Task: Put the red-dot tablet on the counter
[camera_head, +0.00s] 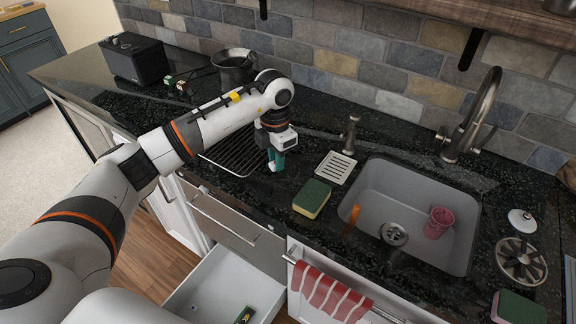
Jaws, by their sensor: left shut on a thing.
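My left gripper (276,161) is over the counter (240,190), just right of the black wire rack (238,152). It points down and is shut on a small teal-green thing. The red dot does not show, so I cannot tell whether this is the red-dot tablet. I cannot tell whether the held thing touches the counter top. My right gripper is not in view.
A yellow-green sponge (311,198) and a white soap dish (335,167) lie right of the gripper. The sink (374,190) holds a pink cup (438,222). Below, an open white drawer (215,287) holds a small dark item (243,315). A black box (134,57) stands far left.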

